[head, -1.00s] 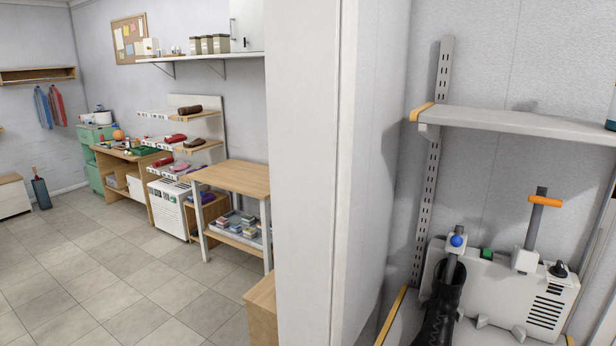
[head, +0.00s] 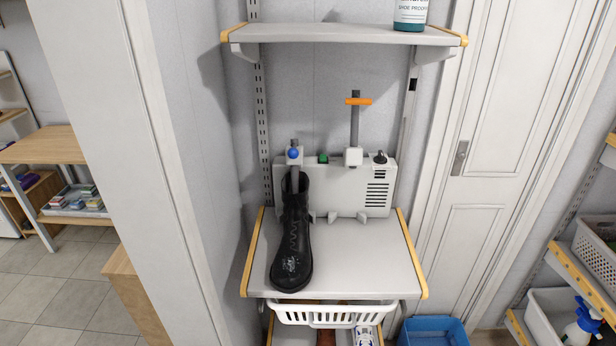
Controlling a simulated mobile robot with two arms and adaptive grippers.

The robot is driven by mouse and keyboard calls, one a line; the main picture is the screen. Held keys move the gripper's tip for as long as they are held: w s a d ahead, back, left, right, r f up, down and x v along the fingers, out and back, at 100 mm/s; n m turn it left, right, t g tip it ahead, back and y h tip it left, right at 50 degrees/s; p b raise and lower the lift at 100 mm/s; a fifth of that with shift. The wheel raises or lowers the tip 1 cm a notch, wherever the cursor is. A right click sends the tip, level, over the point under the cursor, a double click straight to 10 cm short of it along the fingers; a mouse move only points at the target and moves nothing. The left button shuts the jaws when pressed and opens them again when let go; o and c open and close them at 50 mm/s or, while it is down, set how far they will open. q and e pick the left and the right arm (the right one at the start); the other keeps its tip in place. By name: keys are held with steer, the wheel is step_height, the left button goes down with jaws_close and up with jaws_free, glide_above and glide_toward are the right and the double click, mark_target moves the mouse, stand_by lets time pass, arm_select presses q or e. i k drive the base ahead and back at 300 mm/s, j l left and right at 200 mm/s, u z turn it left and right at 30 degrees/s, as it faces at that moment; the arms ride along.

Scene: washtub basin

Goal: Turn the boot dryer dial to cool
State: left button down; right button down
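The boot dryer (head: 345,195) is a white box with side vents, standing at the back of a grey shelf (head: 350,262) with yellow edge trim. Its small black dial (head: 380,157) sits on top at the right end; its setting is too small to read. A green button (head: 323,159) is on top near the middle. One post carries an orange crossbar (head: 358,101); the other, with a blue knob (head: 293,153), goes into a black boot (head: 293,238) that stands on the shelf. Neither of my grippers is in view.
An upper shelf (head: 340,34) with a shoe-proofer bottle (head: 410,14) hangs above the dryer. A white basket (head: 335,313) is under the dryer shelf and a blue bin (head: 433,331) stands at lower right. A wall partition (head: 150,150) is left, a door (head: 530,130) right.

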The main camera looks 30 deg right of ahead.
mark_target(380, 159)
steer(key=z, duration=1.4)
